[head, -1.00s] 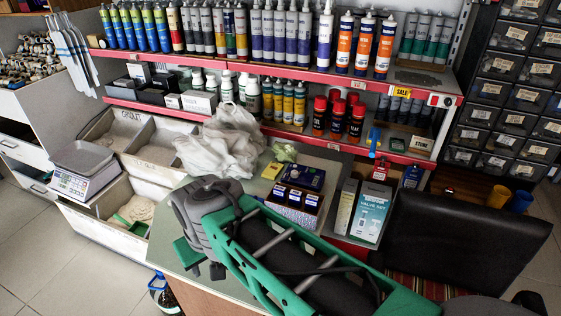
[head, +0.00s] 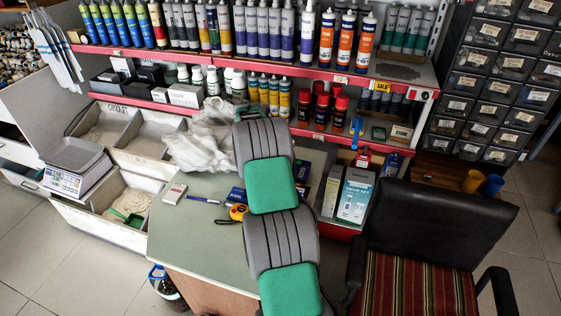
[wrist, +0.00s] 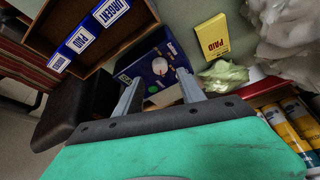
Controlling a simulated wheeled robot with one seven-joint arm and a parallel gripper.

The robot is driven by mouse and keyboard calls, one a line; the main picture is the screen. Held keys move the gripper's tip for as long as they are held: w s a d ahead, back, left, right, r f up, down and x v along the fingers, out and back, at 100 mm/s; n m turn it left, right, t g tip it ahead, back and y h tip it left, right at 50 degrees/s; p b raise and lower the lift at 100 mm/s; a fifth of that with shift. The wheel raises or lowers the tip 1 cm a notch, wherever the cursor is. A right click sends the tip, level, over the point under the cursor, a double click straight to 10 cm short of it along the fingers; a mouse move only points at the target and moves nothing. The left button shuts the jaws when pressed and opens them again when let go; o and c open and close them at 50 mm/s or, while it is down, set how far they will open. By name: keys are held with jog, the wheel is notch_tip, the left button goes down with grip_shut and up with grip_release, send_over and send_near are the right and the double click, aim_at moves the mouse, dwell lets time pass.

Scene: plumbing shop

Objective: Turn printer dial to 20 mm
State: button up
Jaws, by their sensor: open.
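The label printer, a dark blue box (wrist: 158,64), lies below my gripper in the wrist view. Its round whitish dial (wrist: 153,89) shows between my gripper's fingers, with small red and green spots nearby. The dial's scale marks are too small to read. My gripper (wrist: 159,74) is open, one finger on each side of the dial, with nothing held. Whether the fingers touch the dial, I cannot tell. In the head view my arm hides the gripper and most of what lies beneath it; a dark blue edge (head: 237,194) shows beside the arm.
A brown tray (wrist: 130,50) with stamps marked URGENT and PAID, a yellow PAID pad (wrist: 211,37) and a crumpled green wrapper (wrist: 222,76) surround the printer. A tape measure (head: 237,212) and pen (head: 203,200) lie on the counter (head: 190,240). A black chair (head: 440,225) stands right.

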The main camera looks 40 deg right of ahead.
jog(key=p+x, duration=0.1)
jog(key=x, duration=0.4)
jog(key=shift+f, duration=0.1)
jog(key=shift+c, duration=0.2)
jog(key=shift+a, duration=0.1)
grip_shut()
